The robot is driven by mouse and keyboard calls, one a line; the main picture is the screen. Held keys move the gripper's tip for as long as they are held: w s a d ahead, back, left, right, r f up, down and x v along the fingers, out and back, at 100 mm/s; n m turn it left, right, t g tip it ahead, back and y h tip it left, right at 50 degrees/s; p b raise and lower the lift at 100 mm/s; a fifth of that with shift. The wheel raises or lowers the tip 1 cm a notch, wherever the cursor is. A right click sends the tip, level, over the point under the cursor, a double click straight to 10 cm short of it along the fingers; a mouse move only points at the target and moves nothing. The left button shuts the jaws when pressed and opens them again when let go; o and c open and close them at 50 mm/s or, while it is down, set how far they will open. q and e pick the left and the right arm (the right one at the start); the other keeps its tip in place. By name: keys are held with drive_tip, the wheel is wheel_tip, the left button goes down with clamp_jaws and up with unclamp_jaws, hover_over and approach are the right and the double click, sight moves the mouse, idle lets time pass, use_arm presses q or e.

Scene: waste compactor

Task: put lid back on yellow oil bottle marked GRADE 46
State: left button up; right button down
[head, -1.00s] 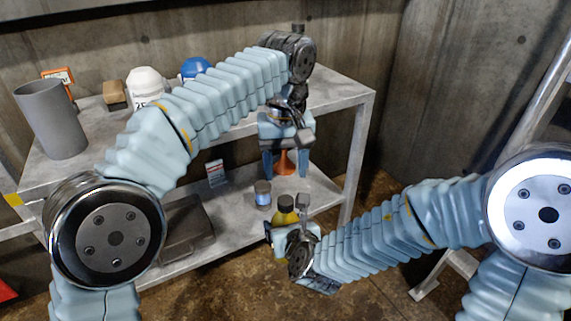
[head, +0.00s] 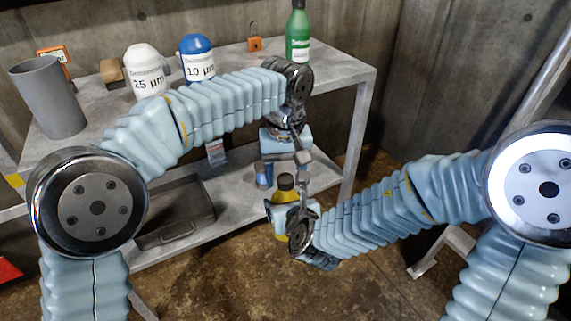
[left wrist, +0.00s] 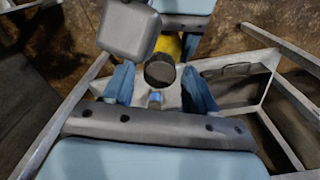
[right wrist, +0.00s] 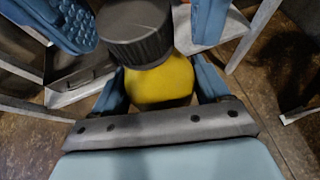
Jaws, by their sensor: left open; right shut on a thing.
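The yellow bottle (head: 283,196) with a dark cap (head: 285,180) on top is in my right gripper (head: 288,218), in front of the lower shelf. The right wrist view shows its yellow body (right wrist: 158,87) between my right fingers and the ribbed dark cap (right wrist: 134,32) over it. I cannot tell how firmly the cap is seated, and I cannot read the bottle's label. My left gripper (head: 284,160) is open just above and behind the bottle. In the left wrist view its fingers (left wrist: 158,88) are either side of a dark round top (left wrist: 160,71), apparently the cap.
The upper shelf (head: 340,70) holds a green bottle (head: 298,35), two filter jars, a grey cylinder (head: 47,98) and an orange padlock (head: 254,43).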

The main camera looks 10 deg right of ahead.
use_arm(q)
drive_tip(key=shift+c, duration=0.5)
clamp_jaws()
drive_tip(key=m, duration=0.6)
drive_tip(key=shift+o, duration=0.8)
unclamp_jaws()
drive_tip(key=shift+r, duration=2.25)
